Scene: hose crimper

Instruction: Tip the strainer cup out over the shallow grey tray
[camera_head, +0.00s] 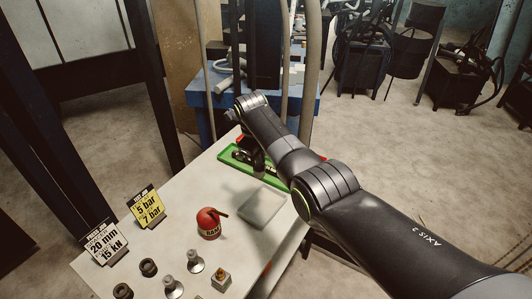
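The shallow grey tray (264,206) lies on the pale table, right of its middle, and looks empty. My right arm comes in from the right and crosses above the table's far right side. My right gripper (255,151) points down over the green tray (233,157) at the table's far end. The wrist and forearm largely hide its fingers, so its opening does not show. A small dark cylindrical shape shows under the wrist; I cannot tell whether it is the strainer cup or part of the gripper. No strainer cup can be made out clearly. My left gripper is out of view.
Several small metal and black fittings stand at the near edge. A yellow sign (146,204) and a white sign (106,243) stand on the left. A blue stand (204,101) is behind the table.

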